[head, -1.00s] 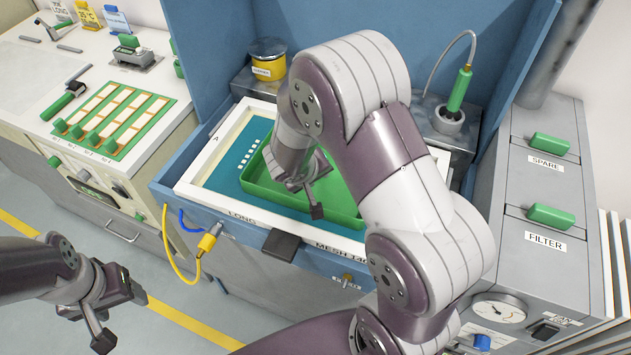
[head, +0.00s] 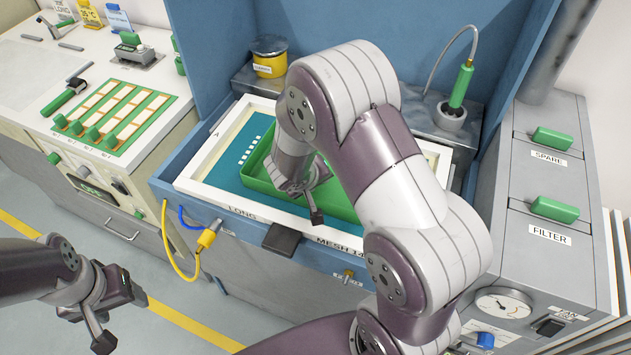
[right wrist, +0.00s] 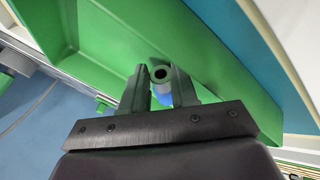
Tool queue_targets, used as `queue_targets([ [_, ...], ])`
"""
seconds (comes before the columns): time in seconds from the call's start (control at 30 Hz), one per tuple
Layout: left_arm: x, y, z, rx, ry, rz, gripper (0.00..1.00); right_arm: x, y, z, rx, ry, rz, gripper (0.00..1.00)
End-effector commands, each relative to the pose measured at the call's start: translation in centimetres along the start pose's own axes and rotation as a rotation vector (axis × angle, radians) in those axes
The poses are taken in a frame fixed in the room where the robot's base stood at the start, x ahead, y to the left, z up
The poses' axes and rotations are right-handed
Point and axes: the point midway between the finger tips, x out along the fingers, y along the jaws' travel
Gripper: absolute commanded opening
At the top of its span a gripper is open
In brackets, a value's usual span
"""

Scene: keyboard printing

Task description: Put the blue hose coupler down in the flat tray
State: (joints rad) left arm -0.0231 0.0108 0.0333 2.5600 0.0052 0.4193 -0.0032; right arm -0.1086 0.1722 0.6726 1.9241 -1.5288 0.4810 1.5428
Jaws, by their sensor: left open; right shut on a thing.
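The flat tray is a shallow green tray (head: 258,187), lying on a white-framed teal screen in the blue machine. It also fills much of the right wrist view (right wrist: 105,20). My right gripper (right wrist: 162,82) is shut on the blue hose coupler (right wrist: 165,99), whose round end with a dark hole shows between the fingers. The coupler is over the tray near a wall; I cannot tell whether it touches the floor. In the head view my right arm hides the coupler and part of the tray. My left gripper (head: 112,317) is open and empty, above the floor at lower left.
A yellow jar (head: 269,58) and a green-handled probe in a holder (head: 455,105) stand behind the screen. A bench with a green slotted plate (head: 115,122) is at left. A grey cabinet with green handles (head: 553,210) closes off the right side.

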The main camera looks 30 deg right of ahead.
Motion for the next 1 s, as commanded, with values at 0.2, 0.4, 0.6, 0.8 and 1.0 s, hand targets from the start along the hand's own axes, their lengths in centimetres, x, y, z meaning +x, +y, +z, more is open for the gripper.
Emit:
queue_targets([
  [0.2,0.6,0.0,0.1,0.000,0.000,0.000,0.63,0.9,-0.7,1.5,-0.013,-0.031,-0.011,0.39],
  [0.4,-0.1,0.0,0.0,0.000,0.000,0.000,0.63,0.4,-0.5,1.3,-0.013,-0.032,-0.011,0.39],
  [0.6,-1.8,0.0,-0.2,0.000,0.000,0.000,0.63,-3.2,-0.1,0.7,-0.012,-0.023,-0.012,0.39],
  [0.8,-2.6,0.0,-0.3,0.000,0.000,0.000,0.63,-9.0,0.1,0.3,-0.011,-0.015,-0.008,0.39],
  [1.0,-2.9,0.0,-0.3,0.000,0.000,0.000,0.63,-12.1,0.2,0.3,-0.009,-0.018,-0.007,0.39],
])
